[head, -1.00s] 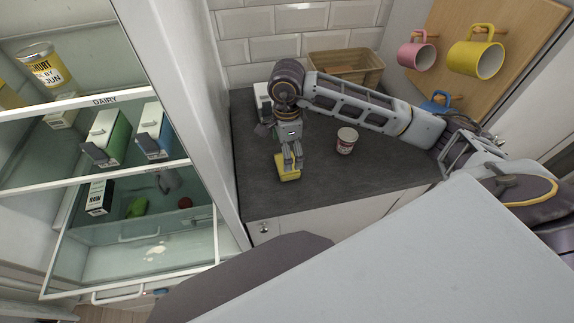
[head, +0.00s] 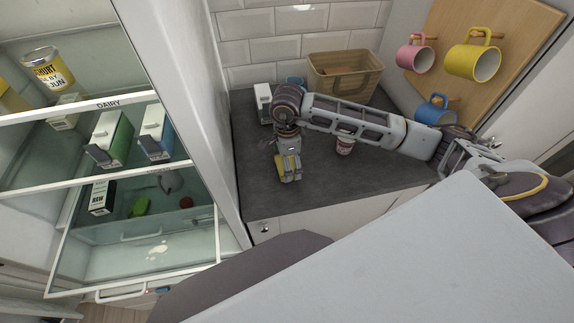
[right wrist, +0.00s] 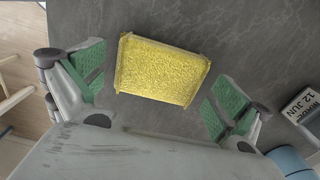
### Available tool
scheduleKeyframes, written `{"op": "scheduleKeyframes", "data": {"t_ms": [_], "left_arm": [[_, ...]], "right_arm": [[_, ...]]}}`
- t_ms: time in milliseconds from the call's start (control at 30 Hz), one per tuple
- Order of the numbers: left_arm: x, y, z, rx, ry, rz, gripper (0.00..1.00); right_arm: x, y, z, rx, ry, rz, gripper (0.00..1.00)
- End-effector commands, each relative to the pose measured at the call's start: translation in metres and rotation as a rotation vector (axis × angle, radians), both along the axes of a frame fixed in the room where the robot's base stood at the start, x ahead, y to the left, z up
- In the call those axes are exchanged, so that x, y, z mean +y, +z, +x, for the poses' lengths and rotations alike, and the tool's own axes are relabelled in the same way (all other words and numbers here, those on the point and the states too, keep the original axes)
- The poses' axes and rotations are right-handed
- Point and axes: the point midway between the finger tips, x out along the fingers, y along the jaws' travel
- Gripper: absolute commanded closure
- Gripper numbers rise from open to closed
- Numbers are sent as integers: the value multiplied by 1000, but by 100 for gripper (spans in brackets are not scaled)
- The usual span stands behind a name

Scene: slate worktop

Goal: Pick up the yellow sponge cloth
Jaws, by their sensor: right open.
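The yellow sponge cloth (right wrist: 162,70) lies flat on the slate worktop. In the right wrist view it sits between the green finger pads of my right gripper (right wrist: 158,82), with a gap on each side. In the head view my right gripper (head: 289,174) is low over the sponge cloth (head: 279,164) and hides much of it. My right gripper is open and empty. My left gripper is not in view.
A red-and-white tub (head: 345,146) stands right of the gripper, partly behind my arm. A white carton (head: 263,101), a basket (head: 344,85) and a blue mug (head: 432,110) are farther back. An open fridge (head: 165,240) borders the left. The worktop's front (head: 310,197) is clear.

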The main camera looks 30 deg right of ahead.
Motion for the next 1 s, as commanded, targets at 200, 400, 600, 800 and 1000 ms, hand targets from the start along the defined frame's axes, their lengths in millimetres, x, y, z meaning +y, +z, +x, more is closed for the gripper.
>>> {"op": "scheduleKeyframes", "data": {"t_ms": [200, 400, 600, 800, 1000], "left_arm": [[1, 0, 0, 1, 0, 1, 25], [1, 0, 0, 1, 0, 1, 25], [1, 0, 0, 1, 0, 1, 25], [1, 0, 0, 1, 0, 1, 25], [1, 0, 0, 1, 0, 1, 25]], "right_arm": [[0, -1, 0, 0, 0, 0, 0], [0, -1, 0, 0, 0, 0, 0], [0, -1, 0, 0, 0, 0, 18], [0, -1, 0, 0, 0, 0, 39], [0, -1, 0, 0, 0, 0, 39]]}}
